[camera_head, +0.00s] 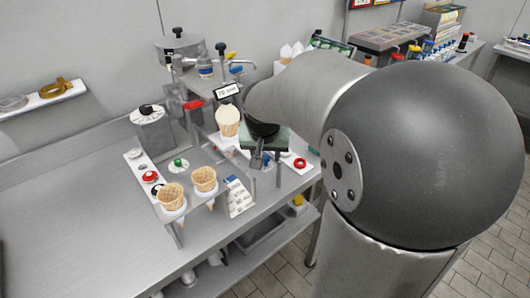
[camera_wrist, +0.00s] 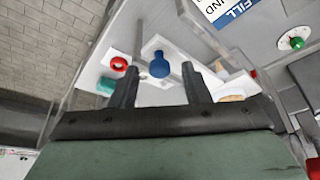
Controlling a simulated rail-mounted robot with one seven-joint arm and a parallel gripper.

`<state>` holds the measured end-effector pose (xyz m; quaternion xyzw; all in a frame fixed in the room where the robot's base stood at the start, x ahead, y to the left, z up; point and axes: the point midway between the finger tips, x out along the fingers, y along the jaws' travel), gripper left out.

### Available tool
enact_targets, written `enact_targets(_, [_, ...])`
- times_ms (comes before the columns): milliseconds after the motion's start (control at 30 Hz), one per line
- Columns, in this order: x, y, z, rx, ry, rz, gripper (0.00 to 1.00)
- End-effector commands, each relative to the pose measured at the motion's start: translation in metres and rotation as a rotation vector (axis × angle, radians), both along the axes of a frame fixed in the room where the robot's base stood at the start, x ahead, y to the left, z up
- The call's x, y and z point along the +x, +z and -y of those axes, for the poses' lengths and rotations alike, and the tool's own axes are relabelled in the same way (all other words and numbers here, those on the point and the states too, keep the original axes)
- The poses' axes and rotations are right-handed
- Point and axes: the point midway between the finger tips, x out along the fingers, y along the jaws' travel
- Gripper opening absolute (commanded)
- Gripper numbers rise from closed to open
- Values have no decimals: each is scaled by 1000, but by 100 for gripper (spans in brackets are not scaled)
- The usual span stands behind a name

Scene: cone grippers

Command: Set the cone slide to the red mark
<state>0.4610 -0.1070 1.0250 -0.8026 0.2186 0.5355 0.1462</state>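My gripper (camera_wrist: 159,78) is open, its two dark fingers apart. In the wrist view a blue knob (camera_wrist: 159,65) shows in the gap between the fingertips, on a white slide piece (camera_wrist: 150,95). I cannot tell whether the knob is level with the fingertips or beyond them. A red ring mark (camera_wrist: 119,64) and a teal piece (camera_wrist: 106,86) lie to the left of the knob. In the head view my gripper (camera_head: 266,163) points down at the white strip, and the red ring (camera_head: 300,163) is to its right.
A pale-topped cone (camera_head: 228,122) is beside my gripper, under the machine. Two empty cones (camera_head: 204,179) stand in a clear holder at the front. A red lever (camera_head: 193,104) and a green button (camera_head: 181,163) are to the left. The left counter (camera_head: 70,215) is clear.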

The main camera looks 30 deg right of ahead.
Motion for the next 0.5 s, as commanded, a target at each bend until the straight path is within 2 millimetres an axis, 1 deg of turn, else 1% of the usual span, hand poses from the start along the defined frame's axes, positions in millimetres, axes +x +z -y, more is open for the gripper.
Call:
enact_targets(133, [-1,4,-1,-1,0,1,42])
enact_targets(267, [-6,21,-4,0,1,4,42])
enact_targets(367, [-13,41,-9,-2,2,6,42])
enact_targets(500, [-25,74,-16,-1,2,7,42])
